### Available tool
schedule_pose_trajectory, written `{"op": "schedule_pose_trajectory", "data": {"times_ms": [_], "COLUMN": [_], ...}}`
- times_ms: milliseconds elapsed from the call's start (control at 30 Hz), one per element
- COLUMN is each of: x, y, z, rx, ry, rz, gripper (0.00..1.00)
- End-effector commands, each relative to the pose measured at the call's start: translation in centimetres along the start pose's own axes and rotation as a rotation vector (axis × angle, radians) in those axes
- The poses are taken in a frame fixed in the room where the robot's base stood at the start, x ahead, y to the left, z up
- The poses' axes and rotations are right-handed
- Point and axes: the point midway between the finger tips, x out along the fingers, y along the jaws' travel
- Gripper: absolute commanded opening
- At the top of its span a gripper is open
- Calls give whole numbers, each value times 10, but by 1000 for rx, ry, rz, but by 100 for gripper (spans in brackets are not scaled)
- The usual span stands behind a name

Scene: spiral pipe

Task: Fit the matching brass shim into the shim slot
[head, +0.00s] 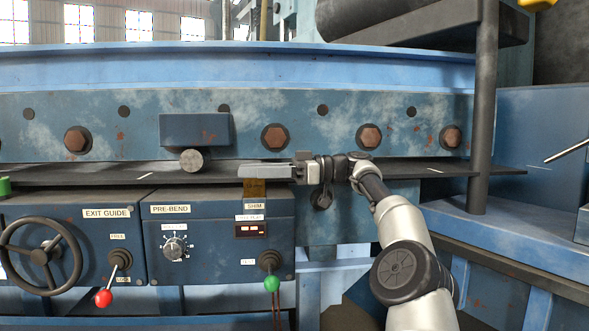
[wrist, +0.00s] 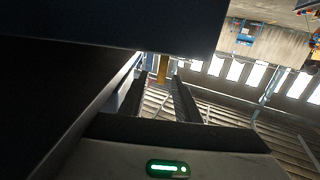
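A brass shim (head: 256,188) hangs upright in front of the dark ledge, just above the SHIM label (head: 255,206). It has faint dark marks too small to read. In the wrist view the shim (wrist: 163,68) is a narrow brass strip near the fingertips. My gripper (head: 250,171) reaches leftward along the ledge, with its fingers across the shim's top. In the wrist view the two fingers (wrist: 161,76) stand apart, one on each side of the strip, with gaps visible. The shim slot cannot be made out; the gripper and shim cover that area.
The dark ledge (head: 100,174) runs along the blue machine. A pre-bend dial (head: 174,247), a green-knobbed lever (head: 271,282), a red-knobbed lever (head: 104,297) and a handwheel (head: 42,256) are below. A dark post (head: 484,110) stands right of my arm. A blue block (head: 195,130) projects above the ledge.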

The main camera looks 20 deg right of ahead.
Motion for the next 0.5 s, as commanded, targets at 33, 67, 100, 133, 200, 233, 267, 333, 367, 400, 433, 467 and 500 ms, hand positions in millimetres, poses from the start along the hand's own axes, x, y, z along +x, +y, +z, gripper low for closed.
{"op": "schedule_pose_trajectory", "data": {"times_ms": [33,67,100,133,200,233,267,333,367,400,433,467,500], "x": [-16,-24,-34,-41,-59,-66,-74,-91,-98,-106,-112,-117,-121], "y": [3,3,3,3,2,2,3,2,2,2,2,2,2], "z": [0,0,-1,-2,-2,-4,-4,-5,-7,-6,-6,-5,-4], "rx": [6,6,7,6,6,7,7,8,8,9,8,8,7], "ry": [-1,-1,-1,-1,-1,-1,-1,-1,-1,-1,-1,-1,-1], "rz": [8,8,9,8,8,8,8,9,8,8,7,8,6], "gripper": [30,30,30,30,30,30,30,30,30,30,30,30,30]}}
